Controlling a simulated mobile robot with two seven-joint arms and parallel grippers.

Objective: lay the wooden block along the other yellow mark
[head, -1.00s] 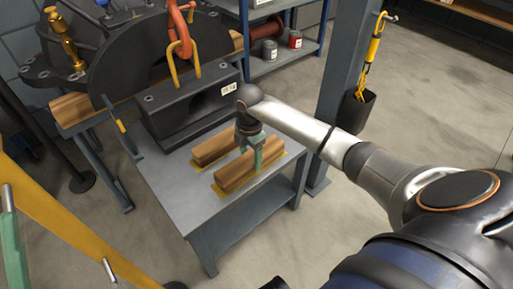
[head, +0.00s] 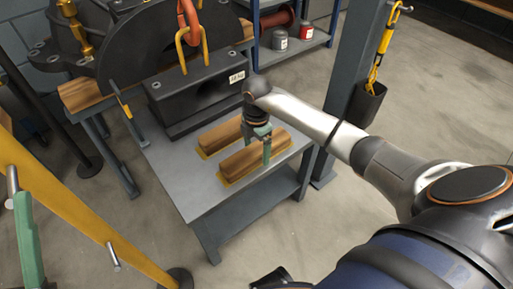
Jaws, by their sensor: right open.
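Two wooden blocks lie side by side on the grey table (head: 215,211). The front block (head: 238,164) lies along a yellow mark (head: 225,182), whose edge shows beneath it. The rear block (head: 216,135) lies roughly parallel on another yellow mark (head: 202,154). My right gripper (head: 258,146) points down over the front block. It is open, with one green finger on the block's near side; the other finger is partly hidden behind the block and wrist. I cannot tell whether the fingers touch the wood.
A dark heavy casing block (head: 193,93) with a yellow lifting eye stands behind the wooden blocks. A grey post (head: 352,75) rises right of the table. A yellow beam (head: 62,203) crosses the lower left. The table's front left is bare.

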